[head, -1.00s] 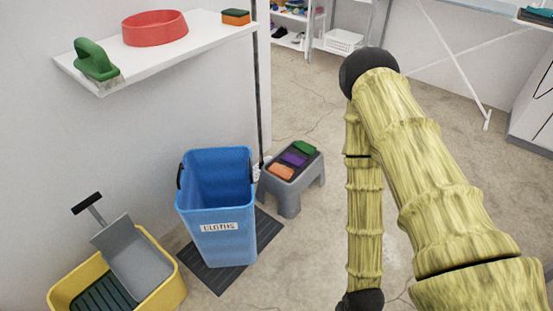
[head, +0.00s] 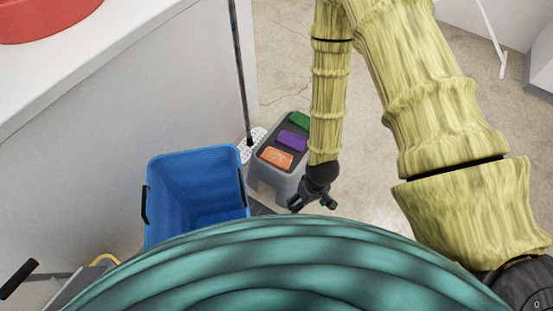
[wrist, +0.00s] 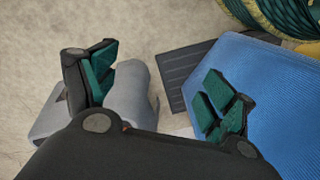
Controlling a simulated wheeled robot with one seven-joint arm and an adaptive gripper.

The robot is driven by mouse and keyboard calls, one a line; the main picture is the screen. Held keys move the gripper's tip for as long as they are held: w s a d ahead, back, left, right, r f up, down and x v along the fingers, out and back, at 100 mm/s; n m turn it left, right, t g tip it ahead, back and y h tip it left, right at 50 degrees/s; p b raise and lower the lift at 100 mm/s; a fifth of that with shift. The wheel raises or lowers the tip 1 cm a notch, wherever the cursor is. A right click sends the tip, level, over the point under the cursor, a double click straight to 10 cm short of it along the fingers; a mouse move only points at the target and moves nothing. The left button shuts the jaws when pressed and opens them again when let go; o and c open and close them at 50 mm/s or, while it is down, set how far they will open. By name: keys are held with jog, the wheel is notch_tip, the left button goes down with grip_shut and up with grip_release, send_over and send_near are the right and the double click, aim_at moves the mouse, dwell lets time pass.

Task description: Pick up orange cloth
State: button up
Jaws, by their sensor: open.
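The orange cloth (head: 277,157) lies on the front end of a grey step stool (head: 266,180). The purple cloth (head: 293,140) and the green cloth (head: 300,120) lie in a row behind it on the same stool top. My gripper (head: 314,206) hangs beside the stool's right front side, right of and below the orange cloth in the head view, apart from it. In the wrist view my gripper (wrist: 160,92) has its green-padded fingers spread, with nothing held. Grey stool legs (wrist: 132,95) show beyond the fingers; the cloth cannot be made out there.
A blue bin (head: 195,195) stands left of the stool, and its side (wrist: 275,100) fills the wrist view's right. A mop (head: 240,90) stands behind. A white shelf (head: 80,65) holds a red bowl (head: 45,18). Floor right of the stool is clear.

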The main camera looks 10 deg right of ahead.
jog(key=w+a+n+b, duration=0.4)
jog(key=w+b, duration=0.2)
jog(key=w, duration=0.8)
notch_tip(320, 180, up, 5)
jog(key=n+h+b, duration=0.1)
jog(key=n+b, duration=0.2)
jog(key=b, duration=0.1)
send_over(275, 155)
jog(key=f, duration=0.2)
jog(key=f+b, duration=0.2)
jog(key=f, duration=0.1)
jog(key=shift+a+f, duration=0.3)
jog(key=shift+f, duration=0.05)
jog(key=shift+d+f+b, duration=0.15)
jog(key=shift+f+b, duration=0.9)
jog(key=shift+f, duration=0.25)
jog(key=shift+d+f+b, duration=0.15)
jog(key=shift+f+b, duration=0.9)
jog(key=shift+f, duration=0.25)
jog(key=shift+c, duration=0.4)
jog(key=c, duration=1)
